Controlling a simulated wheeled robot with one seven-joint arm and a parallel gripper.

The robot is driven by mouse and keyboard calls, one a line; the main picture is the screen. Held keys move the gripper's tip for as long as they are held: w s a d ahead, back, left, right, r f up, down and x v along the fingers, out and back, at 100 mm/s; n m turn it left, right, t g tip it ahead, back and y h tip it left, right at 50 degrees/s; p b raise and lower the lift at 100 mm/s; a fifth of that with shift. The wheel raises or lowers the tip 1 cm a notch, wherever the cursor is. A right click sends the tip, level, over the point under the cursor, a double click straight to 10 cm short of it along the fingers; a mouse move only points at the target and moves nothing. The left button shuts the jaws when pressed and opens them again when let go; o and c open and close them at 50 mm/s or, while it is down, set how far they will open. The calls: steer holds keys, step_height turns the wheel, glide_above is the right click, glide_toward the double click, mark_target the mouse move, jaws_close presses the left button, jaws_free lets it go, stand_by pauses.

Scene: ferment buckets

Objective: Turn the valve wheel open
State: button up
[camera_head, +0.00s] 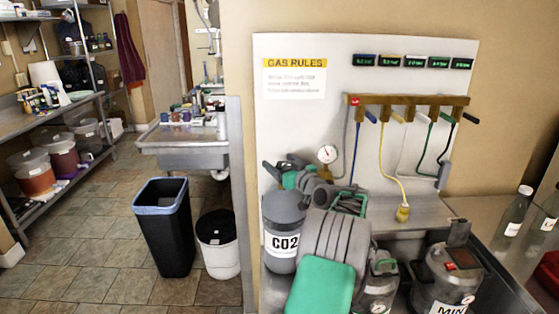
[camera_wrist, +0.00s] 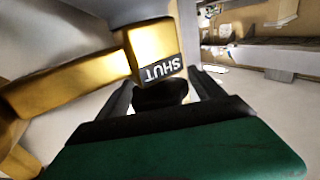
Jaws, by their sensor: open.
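A dark valve wheel (camera_wrist: 160,93) shows in the wrist view, right under a brass block (camera_wrist: 150,45) whose dark label reads "SHUT" upside down. My gripper (camera_wrist: 160,80) is open, with one black finger to the left of the wheel and one to the right. I cannot tell whether either finger touches it. In the head view my gripper (camera_head: 272,168) is above the grey CO2 cylinder (camera_head: 283,225), at its top. The wheel cannot be made out there behind my gripper and arm.
A round gauge (camera_head: 327,153) is just right of my gripper. A brass manifold (camera_head: 410,101) with coloured hoses is on the white board (camera_head: 300,120). A second grey cylinder (camera_head: 447,280) stands at the lower right. A black bin (camera_head: 167,235) and white bucket (camera_head: 218,250) stand left.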

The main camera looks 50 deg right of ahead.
steer(key=shift+w+d, duration=0.1)
steer(key=shift+w, duration=0.1)
steer(key=shift+c, duration=0.5)
steer(key=c, duration=1.3)
steer(key=shift+f+n+y+b, duration=0.35)
steer(key=shift+y+b, duration=0.15)
steer(key=shift+b, duration=0.6)
steer(key=shift+n+y+b, duration=0.35)
steer(key=shift+y+b, duration=0.25)
steer(key=shift+a+r+n+t+y, duration=0.2)
steer(key=shift+r+n+t+y, duration=0.1)
steer(key=shift+y, duration=0.1)
steer(key=shift+a+r+n+y, duration=0.1)
steer(key=shift+a+n+y, duration=0.1)
steer(key=shift+n+y, duration=0.45)
